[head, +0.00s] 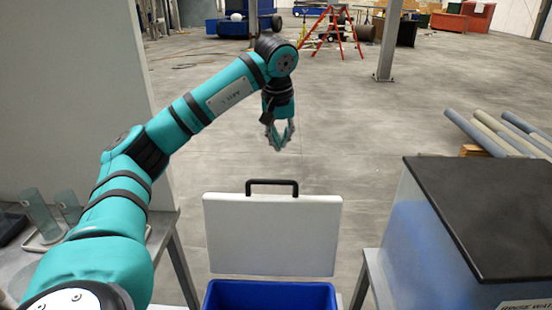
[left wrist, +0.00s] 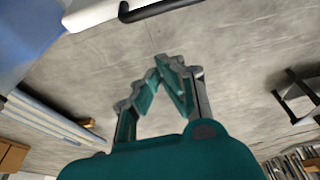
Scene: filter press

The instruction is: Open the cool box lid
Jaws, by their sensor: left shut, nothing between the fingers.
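The cool box (head: 270,296) is blue and shows at the bottom middle of the head view. Its white lid (head: 272,236) stands raised, about upright, at the back of the box, with the blue opening in front of it. A dark handle (head: 272,182) is on the lid's top edge. My left gripper (head: 279,146) is shut and empty, apart from the handle and above it in the picture. In the left wrist view the fingertips (left wrist: 165,62) meet over bare floor, with the lid (left wrist: 88,14) and handle (left wrist: 160,9) at the top edge. My right gripper is not in view.
A tank with a black lid (head: 490,205) stands to the right of the cool box. A grey table (head: 165,232) with glass containers is at the left, near a pale panel (head: 75,85). Pipes (head: 490,130) lie at the right. The floor beyond is largely clear.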

